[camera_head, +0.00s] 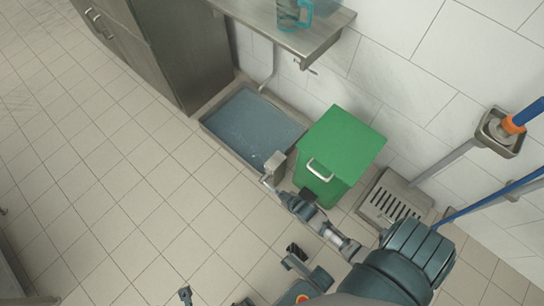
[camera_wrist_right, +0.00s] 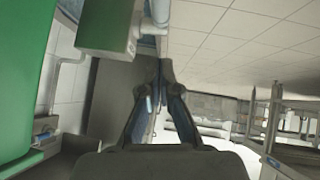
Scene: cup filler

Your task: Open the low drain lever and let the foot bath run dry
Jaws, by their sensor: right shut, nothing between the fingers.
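The foot bath (camera_head: 240,127) is a shallow rectangular basin on the floor against the wall, with blue-grey water in it.
A green bin (camera_head: 341,140) with a pale handle stands right of the bath, close to my right arm. A floor grate (camera_head: 394,200) and blue-handled cleaning tools (camera_head: 527,112) are further right. A steel shelf (camera_head: 265,25) with a teal jug (camera_head: 289,14) overhangs the back. Tiled floor at left is clear.

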